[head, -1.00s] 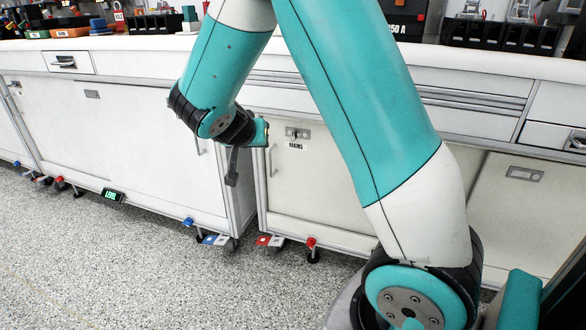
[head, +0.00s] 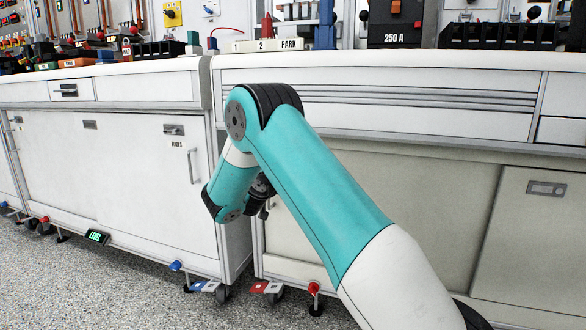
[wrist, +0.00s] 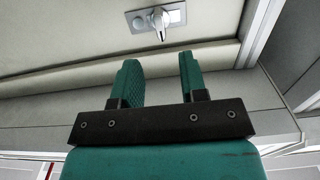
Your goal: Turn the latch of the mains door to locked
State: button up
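The mains door (head: 284,240) is the pale cabinet door right of the gap between cabinets, mostly behind my arm in the head view. Its latch and label are hidden there. In the wrist view a latch (wrist: 157,20) shows at the top: a silver knob on a grey plate, its lever pointing roughly down the picture. My gripper (wrist: 159,68) has its two green fingers apart with nothing between them. The fingertips are below the latch in the picture and not touching it. In the head view my gripper is largely hidden behind my arm.
The left cabinet has a TOOLS door with its own latch (head: 174,130) and a bar handle (head: 194,167). A worktop (head: 400,72) overhangs the doors, with a 1 2 PARK strip (head: 267,45) and bins on it. Feet and red and blue pedals stand at floor level.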

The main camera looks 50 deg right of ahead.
jog(key=b+x, duration=0.1)
jog(key=x, duration=0.8)
jog(key=shift+w+d+b, duration=0.15)
jog(key=shift+d+b, duration=0.2)
jog(key=shift+d, duration=0.05)
grip_shut()
